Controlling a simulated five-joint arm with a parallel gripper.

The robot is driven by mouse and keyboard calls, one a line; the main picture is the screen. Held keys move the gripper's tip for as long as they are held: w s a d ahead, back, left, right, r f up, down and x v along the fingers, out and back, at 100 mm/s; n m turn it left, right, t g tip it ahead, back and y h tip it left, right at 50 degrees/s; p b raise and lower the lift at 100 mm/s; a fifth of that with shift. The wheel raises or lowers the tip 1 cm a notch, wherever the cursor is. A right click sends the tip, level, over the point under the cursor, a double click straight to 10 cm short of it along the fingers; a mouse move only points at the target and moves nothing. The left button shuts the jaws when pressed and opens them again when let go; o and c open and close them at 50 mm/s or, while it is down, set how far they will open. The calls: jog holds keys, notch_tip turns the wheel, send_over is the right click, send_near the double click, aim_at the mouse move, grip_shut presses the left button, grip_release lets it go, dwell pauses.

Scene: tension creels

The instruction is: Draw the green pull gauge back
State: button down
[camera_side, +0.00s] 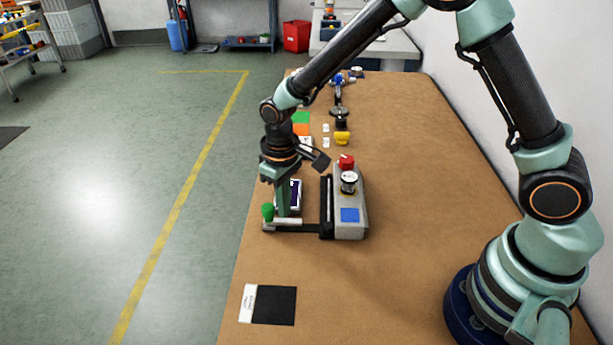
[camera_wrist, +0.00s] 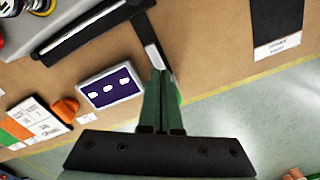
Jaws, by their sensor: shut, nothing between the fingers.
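The green pull gauge's round green knob (camera_side: 268,211) stands at the left end of a pale bar (camera_side: 289,221) near the table's left edge. A dark arm joins the bar to a grey machine on its right. My gripper (camera_side: 283,213) points down, shut and empty, just right of the knob and at the bar. In the wrist view my gripper (camera_wrist: 159,72) hides most of the knob; a sliver of green (camera_wrist: 178,96) shows beside the fingers. Whether the fingers touch the knob or bar I cannot tell.
The grey machine (camera_side: 352,228) has a red knob (camera_side: 346,161), a spool and a blue square. A small display (camera_wrist: 110,88) stands close to my fingers. A black card (camera_side: 274,305) lies in front. Yellow and dark items stand farther back. The table front is otherwise clear.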

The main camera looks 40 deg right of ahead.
aim_at(289, 219)
jog(key=shift+s+d, duration=0.2)
jog(key=shift+s, duration=0.05)
notch_tip(289, 219, up, 7)
dwell(0.8)
jog(key=s+d+r+m+t, duration=0.3)
jog(key=s+d+r+t, duration=0.2)
jog(key=s+d+r, duration=0.7)
notch_tip(289, 219, up, 2)
jog(key=shift+d+t, duration=0.15)
jog(key=shift+t, duration=0.15)
